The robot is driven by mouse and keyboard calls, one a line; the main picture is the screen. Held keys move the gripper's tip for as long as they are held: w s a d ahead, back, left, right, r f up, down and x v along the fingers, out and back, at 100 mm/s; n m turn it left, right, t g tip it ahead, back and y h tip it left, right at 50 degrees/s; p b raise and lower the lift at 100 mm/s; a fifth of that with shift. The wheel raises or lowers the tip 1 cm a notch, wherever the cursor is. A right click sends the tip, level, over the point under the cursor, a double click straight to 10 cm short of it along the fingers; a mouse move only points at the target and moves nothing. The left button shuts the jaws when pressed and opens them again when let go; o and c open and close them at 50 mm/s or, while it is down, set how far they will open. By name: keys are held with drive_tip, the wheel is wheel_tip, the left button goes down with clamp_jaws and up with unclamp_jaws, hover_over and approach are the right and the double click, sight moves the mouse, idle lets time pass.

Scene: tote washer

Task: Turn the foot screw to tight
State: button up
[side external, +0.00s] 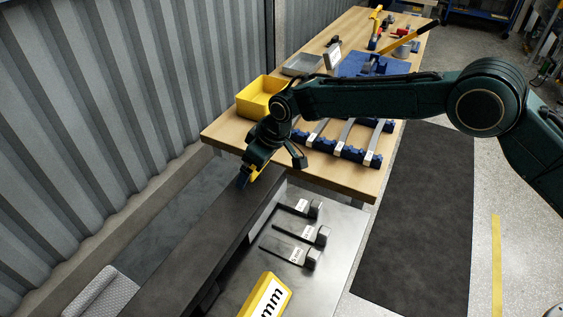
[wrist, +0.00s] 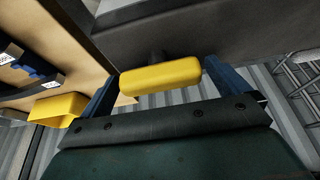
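The foot screw shows in the wrist view as a yellow bar-shaped handle (wrist: 160,77) with rounded ends. A short dark stem behind it meets a dark grey body. My gripper (wrist: 162,68) has its two blue fingers on either side of the handle, one near each end. I cannot tell whether the fingers press on it. In the side view my gripper (side external: 247,181) points down at the far end of the dark grey body, with a little of the yellow handle (side external: 257,171) showing beside it. Most of the screw is hidden there.
A wooden table (side external: 222,133) stands close behind my gripper, with a yellow bin (side external: 256,96) and blue racks (side external: 345,148) on it. Several black clamps (side external: 307,233) lie on the grey metal surface. A corrugated wall (side external: 120,110) runs along the left.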

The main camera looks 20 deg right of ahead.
drive_tip(key=v, duration=1.4)
drive_tip(key=shift+w+f, duration=0.1)
idle(0.4)
drive_tip(key=s+d+r+m, duration=0.1)
drive_tip(key=s+d+r, duration=0.35)
drive_tip(key=d, duration=0.25)
drive_tip(key=s+d+r+m+t+h, duration=0.1)
drive_tip(key=s+d+r+m, duration=0.1)
drive_tip(key=s+d+r, duration=0.35)
drive_tip(key=s+d+r+m, duration=0.1)
drive_tip(key=s+d+r, duration=0.3)
drive_tip(key=d, duration=0.5)
drive_tip(key=s+d+m, duration=0.1)
drive_tip(key=s+d, duration=0.3)
drive_tip(key=s, duration=0.3)
drive_tip(key=s+d+f+m+h, duration=0.1)
drive_tip(key=s+d, duration=0.3)
drive_tip(key=s, duration=0.4)
drive_tip(key=s+d+f+m+t+h, duration=0.1)
drive_tip(key=s+d+m, duration=0.1)
drive_tip(key=s+d, duration=0.3)
drive_tip(key=shift+s+f+m, duration=0.2)
drive_tip(key=shift+s+m, duration=0.2)
drive_tip(key=shift+s, duration=0.8)
